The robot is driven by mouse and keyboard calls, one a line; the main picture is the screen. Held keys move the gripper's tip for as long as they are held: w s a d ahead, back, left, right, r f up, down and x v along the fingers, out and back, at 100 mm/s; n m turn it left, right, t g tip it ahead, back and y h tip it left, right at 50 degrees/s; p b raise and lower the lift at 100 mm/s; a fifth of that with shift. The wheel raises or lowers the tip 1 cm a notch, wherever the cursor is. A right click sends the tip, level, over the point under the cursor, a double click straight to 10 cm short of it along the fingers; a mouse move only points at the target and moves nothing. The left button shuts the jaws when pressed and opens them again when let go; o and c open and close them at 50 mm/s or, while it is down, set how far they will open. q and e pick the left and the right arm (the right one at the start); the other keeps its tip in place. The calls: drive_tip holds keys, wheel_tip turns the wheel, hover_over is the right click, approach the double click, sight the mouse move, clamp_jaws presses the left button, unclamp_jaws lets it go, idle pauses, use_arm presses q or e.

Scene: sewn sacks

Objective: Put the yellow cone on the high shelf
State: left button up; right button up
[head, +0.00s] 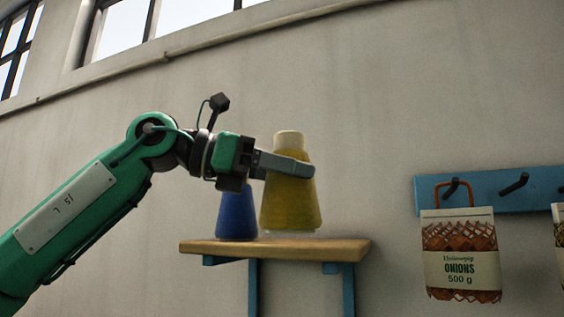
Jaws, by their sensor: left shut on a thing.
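The yellow cone (289,206) is upright, with a pale top, over the wooden high shelf (300,247) in the head view. Its base is at or just above the board; I cannot tell whether it touches. My left gripper (290,166) comes in from the left and is shut on the cone's upper part. A finger lies across the front of the cone. A blue cone (237,215) stands on the shelf to the left of the yellow one, its top hidden behind my gripper. My right gripper is not in view.
The shelf sits on blue brackets against a plain wall. Bare board shows right of the yellow cone. Farther right, a blue hook rail (490,191) carries a net sack of onions (461,255), and part of another sack (559,225) shows at the edge.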

use_arm(q)
drive_tip(key=shift+w+d+f+p, duration=0.15)
drive_tip(key=shift+w+d+p, duration=0.55)
drive_tip(key=shift+w+p, duration=1)
drive_tip(key=shift+w+d+f+p, duration=0.15)
drive_tip(key=shift+w+d+p, duration=0.65)
drive_tip(key=shift+w, duration=1.6)
drive_tip(key=shift+w+d+f+p, duration=0.15)
drive_tip(key=shift+w+d+p, duration=0.4)
drive_tip(key=shift+w+p, duration=1.25)
drive_tip(key=shift+w+b, duration=0.3)
drive_tip(key=shift+f+b, duration=0.4)
drive_tip(key=shift+f, duration=0.2)
drive_tip(key=o, duration=1.2)
drive_tip(key=shift+c, duration=0.2)
